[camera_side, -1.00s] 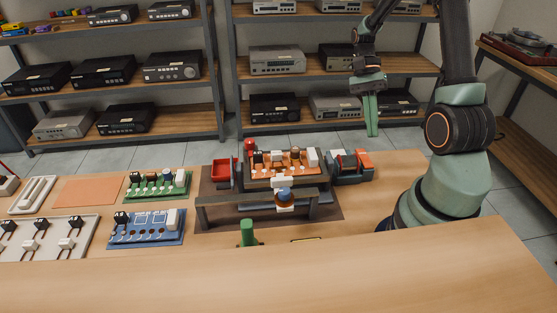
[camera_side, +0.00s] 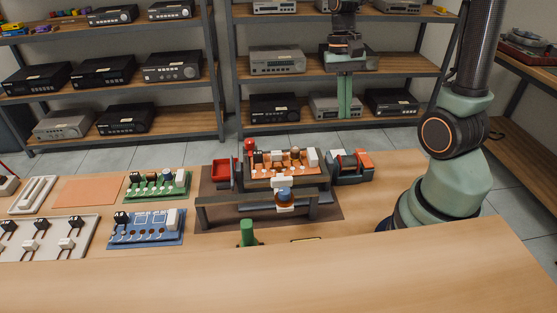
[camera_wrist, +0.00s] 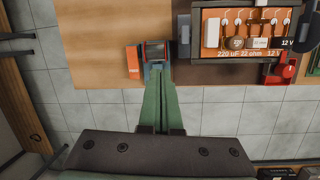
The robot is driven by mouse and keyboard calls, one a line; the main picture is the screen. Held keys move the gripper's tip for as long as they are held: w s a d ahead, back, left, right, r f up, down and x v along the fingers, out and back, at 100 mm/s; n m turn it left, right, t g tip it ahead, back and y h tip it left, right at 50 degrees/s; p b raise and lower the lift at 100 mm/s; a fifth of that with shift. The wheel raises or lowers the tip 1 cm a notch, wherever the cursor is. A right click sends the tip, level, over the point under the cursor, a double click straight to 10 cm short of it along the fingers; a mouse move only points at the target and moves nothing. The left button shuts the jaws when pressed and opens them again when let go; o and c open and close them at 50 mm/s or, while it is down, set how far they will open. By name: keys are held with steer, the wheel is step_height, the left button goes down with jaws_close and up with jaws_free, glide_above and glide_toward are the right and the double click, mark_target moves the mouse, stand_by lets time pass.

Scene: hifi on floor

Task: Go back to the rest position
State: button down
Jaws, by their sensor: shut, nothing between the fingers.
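My gripper (camera_side: 344,98) hangs in the air behind the bench in the side view, its green fingers pointing down and pressed together with nothing between them. It is above and behind the far edge of the bench, clear of the things on it. In the wrist view my gripper (camera_wrist: 156,70) shows as closed green fingers reaching toward a dark and orange device (camera_wrist: 145,52) on the bench edge. That device (camera_side: 350,166) stands right of the workstation in the side view.
An orange circuit board (camera_side: 283,162) sits in a raised dark stand on a brown mat. Green (camera_side: 158,185) and blue boards (camera_side: 146,227) lie at left. Shelves of boxed instruments (camera_side: 277,60) stand behind.

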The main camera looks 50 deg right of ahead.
steer(key=w+a+r+n+t, duration=0.1)
steer(key=a+r+n+t, duration=0.3)
steer(key=a+n, duration=0.1)
steer(key=w+a+r+n+t+h, duration=0.1)
steer(key=a+r+n+t, duration=0.3)
steer(key=a, duration=0.4)
steer(key=shift+w+a+n, duration=0.15)
steer(key=shift+w+n, duration=0.2)
steer(key=shift+n, duration=0.55)
